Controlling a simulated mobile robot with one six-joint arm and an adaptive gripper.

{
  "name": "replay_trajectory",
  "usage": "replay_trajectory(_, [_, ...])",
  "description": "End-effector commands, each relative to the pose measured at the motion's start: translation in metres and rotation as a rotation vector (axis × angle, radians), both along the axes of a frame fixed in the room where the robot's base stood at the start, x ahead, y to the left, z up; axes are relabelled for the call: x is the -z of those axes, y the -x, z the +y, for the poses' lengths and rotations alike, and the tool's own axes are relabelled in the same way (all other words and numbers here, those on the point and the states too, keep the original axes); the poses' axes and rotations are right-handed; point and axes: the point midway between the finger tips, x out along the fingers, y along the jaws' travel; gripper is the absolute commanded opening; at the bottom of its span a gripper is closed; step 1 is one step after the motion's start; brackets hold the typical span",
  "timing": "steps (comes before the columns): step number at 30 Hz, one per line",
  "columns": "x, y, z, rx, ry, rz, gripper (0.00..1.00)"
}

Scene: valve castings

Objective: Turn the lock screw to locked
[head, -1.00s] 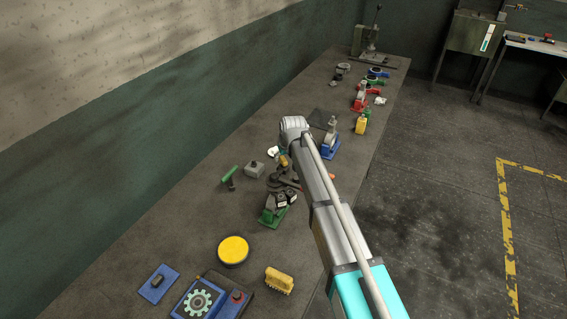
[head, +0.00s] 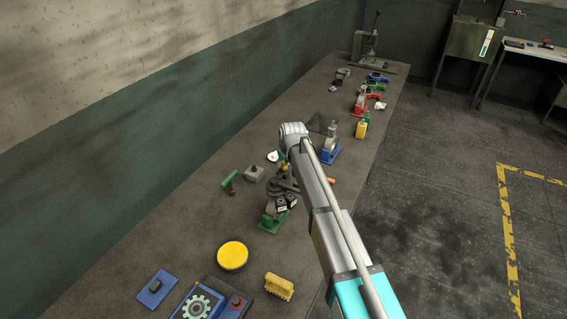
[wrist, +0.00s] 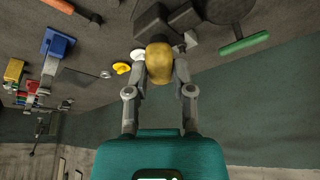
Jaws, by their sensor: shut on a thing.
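In the head view my arm hides the fingertips, and a small yellowish piece (head: 284,167) shows just below the wrist among dark parts (head: 284,186). No lock marking can be read, so the screw's turned position cannot be told.
Close by are a green-handled tool (head: 229,181), a grey block (head: 254,173) and a green-based fixture (head: 273,219). The wall-side bench is mostly clear.

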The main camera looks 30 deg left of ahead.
Motion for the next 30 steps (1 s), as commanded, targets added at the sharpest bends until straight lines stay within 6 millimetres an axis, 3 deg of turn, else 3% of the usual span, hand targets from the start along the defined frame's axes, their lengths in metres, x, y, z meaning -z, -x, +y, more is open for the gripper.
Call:
replay_trajectory(17, [0.0,0.0001,-0.0001,0.09,0.001,-0.002,0.0])
replay_trajectory(30, [0.0,0.0003,0.0011,0.415,0.001,-0.002,0.0])
